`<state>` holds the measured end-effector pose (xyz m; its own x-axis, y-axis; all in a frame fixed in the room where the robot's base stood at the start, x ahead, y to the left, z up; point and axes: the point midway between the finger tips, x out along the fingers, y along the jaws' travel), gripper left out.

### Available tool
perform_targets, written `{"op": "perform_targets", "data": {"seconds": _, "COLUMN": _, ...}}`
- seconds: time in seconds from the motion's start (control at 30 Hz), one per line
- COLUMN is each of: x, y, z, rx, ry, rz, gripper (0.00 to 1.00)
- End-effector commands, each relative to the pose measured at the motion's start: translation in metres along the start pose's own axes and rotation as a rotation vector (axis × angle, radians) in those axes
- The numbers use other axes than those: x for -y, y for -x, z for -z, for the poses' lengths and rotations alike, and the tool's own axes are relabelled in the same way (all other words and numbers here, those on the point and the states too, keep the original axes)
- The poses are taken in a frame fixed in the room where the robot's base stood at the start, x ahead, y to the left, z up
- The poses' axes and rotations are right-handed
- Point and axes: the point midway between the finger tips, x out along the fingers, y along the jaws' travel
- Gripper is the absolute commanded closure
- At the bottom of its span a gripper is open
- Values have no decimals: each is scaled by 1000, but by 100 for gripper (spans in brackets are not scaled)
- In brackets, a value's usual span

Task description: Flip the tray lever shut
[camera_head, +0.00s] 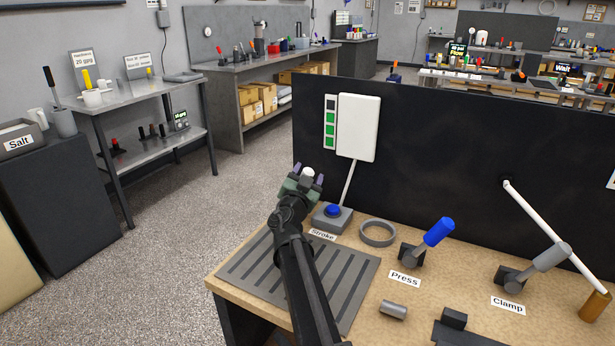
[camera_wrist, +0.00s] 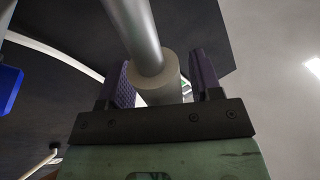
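My gripper (camera_head: 308,174) is raised above the left part of the bench, over the slotted grey plate (camera_head: 250,268). A pale round end (camera_head: 308,173) shows between its purple fingertips in the head view. In the wrist view a grey rod with a thick pale cylindrical end (camera_wrist: 158,84) reaches between the fingers of my gripper (camera_wrist: 163,80). The fingers stand apart, with a gap at the right of the cylinder; contact at the left is unclear. No tray label is readable; my arm hides the rod's base, so I cannot confirm it is the tray lever.
A button box (camera_head: 332,217) marked Stroke, a ring (camera_head: 377,233), a blue-handled Press lever (camera_head: 437,232) and a grey Clamp lever (camera_head: 549,258) stand to the right. A dark panel (camera_head: 440,150) with a white box (camera_head: 358,127) closes the bench's back.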

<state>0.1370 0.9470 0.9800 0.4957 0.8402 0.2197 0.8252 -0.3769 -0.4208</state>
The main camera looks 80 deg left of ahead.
Motion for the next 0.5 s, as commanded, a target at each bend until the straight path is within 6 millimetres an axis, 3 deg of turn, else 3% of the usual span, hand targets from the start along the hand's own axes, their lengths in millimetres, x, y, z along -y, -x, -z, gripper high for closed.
{"op": "perform_targets", "data": {"seconds": 0.27, "x": 0, "y": 3, "z": 0, "rx": 0, "ry": 2, "rz": 1, "gripper": 42}}
{"op": "perform_targets", "data": {"seconds": 0.37, "x": 0, "y": 17, "z": -1, "rx": 1, "ry": 1, "rz": 2, "gripper": 42}}
{"op": "perform_targets", "data": {"seconds": 0.5, "x": -3, "y": 55, "z": -2, "rx": 1, "ry": 0, "rz": 2, "gripper": 42}}
